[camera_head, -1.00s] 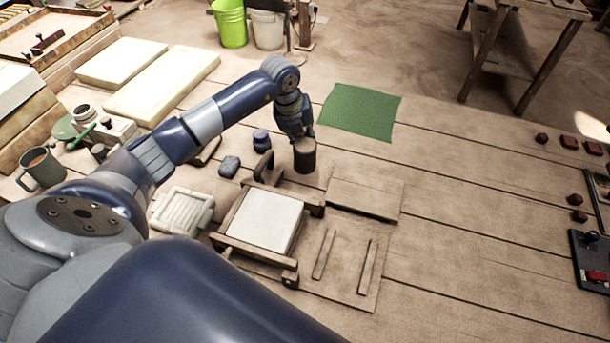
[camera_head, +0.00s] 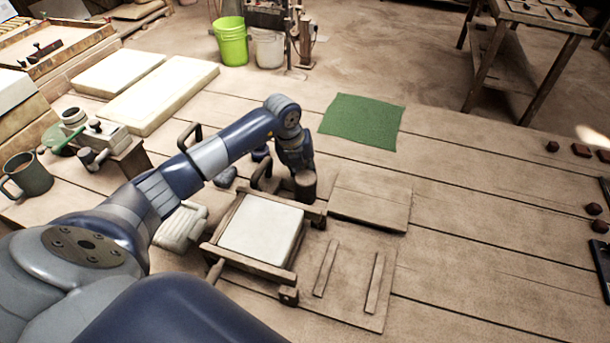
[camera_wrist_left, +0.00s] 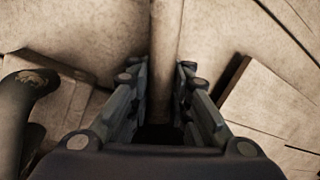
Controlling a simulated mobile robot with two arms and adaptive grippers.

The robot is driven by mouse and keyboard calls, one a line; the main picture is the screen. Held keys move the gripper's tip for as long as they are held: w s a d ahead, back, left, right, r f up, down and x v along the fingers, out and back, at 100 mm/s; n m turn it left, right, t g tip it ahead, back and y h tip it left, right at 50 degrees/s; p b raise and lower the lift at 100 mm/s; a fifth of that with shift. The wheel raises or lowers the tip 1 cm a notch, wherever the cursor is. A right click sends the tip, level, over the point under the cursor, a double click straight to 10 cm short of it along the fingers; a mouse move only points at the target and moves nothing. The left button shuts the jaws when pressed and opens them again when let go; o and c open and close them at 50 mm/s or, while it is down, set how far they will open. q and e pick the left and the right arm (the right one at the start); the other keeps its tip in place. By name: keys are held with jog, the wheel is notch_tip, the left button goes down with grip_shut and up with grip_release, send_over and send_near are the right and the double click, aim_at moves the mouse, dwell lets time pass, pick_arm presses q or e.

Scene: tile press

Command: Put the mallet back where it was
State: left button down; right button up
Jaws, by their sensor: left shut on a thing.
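My left gripper (camera_head: 298,158) is shut on the mallet's handle. The mallet's dark, round head (camera_head: 306,187) hangs below the fingers, beside the back right corner of the wooden press frame (camera_head: 236,259). I cannot tell whether the head touches the frame or the table. In the left wrist view the brown handle (camera_wrist_left: 163,55) runs between the fingers of my left gripper (camera_wrist_left: 162,110). My right gripper is not in view.
A white slab (camera_head: 262,230) lies in the frame, with a dark curved handle (camera_head: 263,172) behind it. A wooden board (camera_head: 370,200) lies to the right. A green mat (camera_head: 362,120) lies farther back. The table's right middle is clear.

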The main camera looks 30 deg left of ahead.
pick_arm(q)
jog(key=shift+f, duration=0.1)
jog(key=c, duration=1.8)
grip_release()
jog(key=shift+f, duration=0.1)
jog(key=shift+o, duration=0.2)
jog(key=v, duration=1.2)
jog(key=shift+r, duration=0.25)
